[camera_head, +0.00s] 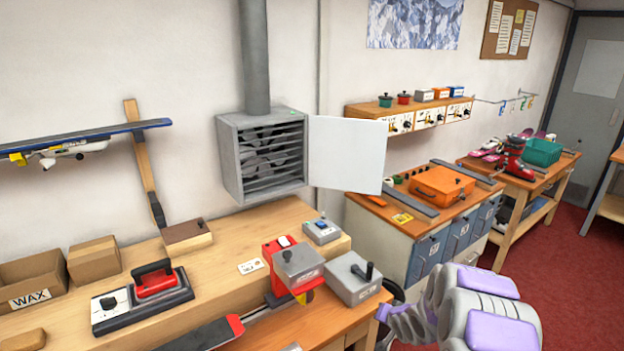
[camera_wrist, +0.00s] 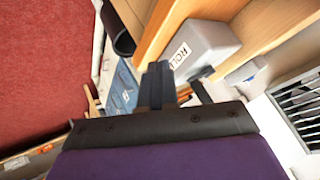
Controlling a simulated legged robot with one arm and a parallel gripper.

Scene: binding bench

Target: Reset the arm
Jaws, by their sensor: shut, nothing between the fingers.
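My gripper (camera_wrist: 157,82) shows in the wrist view as two dark fingers close together, shut and empty. Its dark mount and purple body fill the bottom of that view. My grey and purple arm (camera_head: 470,305) is at the lower right of the head view, in front of the bench; the gripper's fingers cannot be made out there. In the wrist view a grey lettered box (camera_wrist: 210,48) on the wooden bench lies beyond and right of the fingertips, apart from them as far as I can tell.
The wooden bench (camera_head: 225,262) holds a waxing iron (camera_head: 155,280), a red-and-grey machine (camera_head: 290,265) and a grey box with a black handle (camera_head: 352,278). An open vent cabinet (camera_head: 262,155) hangs above. Blue-fronted cabinets (camera_head: 427,255) stand behind my arm. Red floor (camera_head: 585,285) is clear at right.

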